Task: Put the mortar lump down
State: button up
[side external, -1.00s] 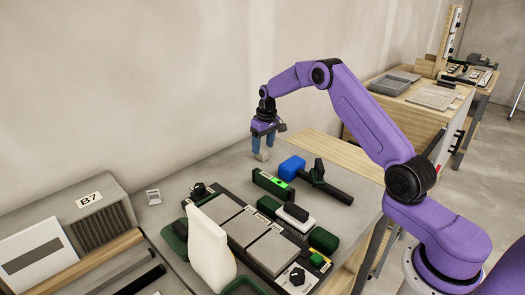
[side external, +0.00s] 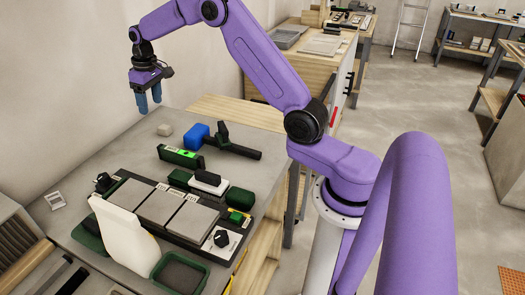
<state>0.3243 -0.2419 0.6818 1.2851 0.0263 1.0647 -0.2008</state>
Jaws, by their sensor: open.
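The mortar lump (side external: 164,130) is a small beige block. It rests on the grey table top near the back wall, left of a blue-headed mallet. My gripper (side external: 148,106) has blue fingers pointing down and is empty. It hangs above the lump and slightly to its left in the picture, apart from it. The gap between the fingers is hard to see from this angle.
The blue-headed mallet (side external: 196,135) and a green spirit level (side external: 181,158) lie close to the lump. Grey tiles (side external: 157,205) lie in a dark frame nearer the camera, beside a white upright bag-like object (side external: 125,238). Bare table surrounds the lump's left side.

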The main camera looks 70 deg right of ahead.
jog(key=s+a+r+n, duration=0.2)
jog(key=s+a+n, duration=0.1)
jog(key=s+a, duration=0.6)
jog(key=s+a+r+n, duration=0.2)
jog(key=s+a+n, duration=0.1)
jog(key=s+a, duration=0.65)
jog(key=s+d+f+n, duration=0.1)
jog(key=s+d+n, duration=0.1)
jog(key=s, duration=1.1)
jog(key=s+d+f+n+g, duration=0.1)
jog(key=s+d+n, duration=0.2)
jog(key=s, duration=1)
jog(key=shift+d, duration=0.2)
